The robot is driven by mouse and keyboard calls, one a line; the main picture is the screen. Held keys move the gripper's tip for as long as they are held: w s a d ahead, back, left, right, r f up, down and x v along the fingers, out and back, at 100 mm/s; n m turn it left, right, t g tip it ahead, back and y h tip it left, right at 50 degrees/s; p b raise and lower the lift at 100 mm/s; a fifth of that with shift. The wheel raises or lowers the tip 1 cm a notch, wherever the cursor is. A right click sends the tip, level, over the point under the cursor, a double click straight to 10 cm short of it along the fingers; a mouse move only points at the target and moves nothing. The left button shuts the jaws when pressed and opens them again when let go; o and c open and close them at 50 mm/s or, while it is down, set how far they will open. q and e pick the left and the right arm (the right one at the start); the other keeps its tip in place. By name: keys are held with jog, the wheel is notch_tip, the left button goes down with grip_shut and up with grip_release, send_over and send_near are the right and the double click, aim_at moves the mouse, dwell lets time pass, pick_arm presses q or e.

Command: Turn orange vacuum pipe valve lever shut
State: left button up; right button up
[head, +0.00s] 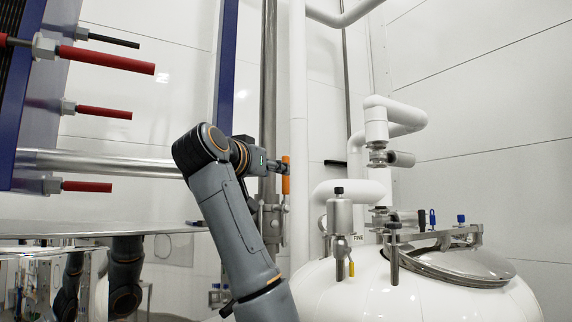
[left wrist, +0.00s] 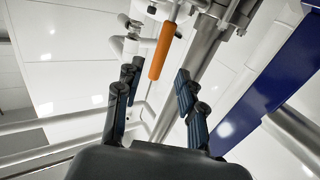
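The orange valve lever (head: 286,178) stands upright beside the vertical steel pipe (head: 268,90) in the head view, just above the valve body (head: 272,217). My left gripper (head: 276,166) is at the lever's height, with its tips close to the lever's left side. In the left wrist view the orange lever (left wrist: 162,50) runs lengthwise between the two spread finger pairs of my left gripper (left wrist: 157,85). The gripper is open. I cannot tell whether a finger touches the lever. My right gripper is not in view.
A white tank (head: 335,290) with a steel hatch (head: 465,264) and small fittings stands at the lower right. White pipes (head: 299,130) rise behind the lever. At the left are red-sleeved rods (head: 108,60) and a blue frame (head: 226,70).

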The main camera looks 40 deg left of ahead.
aim_at(286, 191)
pick_arm(q)
jog(key=p+x, duration=0.3)
jog(key=x, duration=0.4)
jog(key=shift+w+p, duration=0.35)
grip_shut()
jog(key=shift+w+a+f, duration=0.15)
jog(key=shift+w+f, duration=0.05)
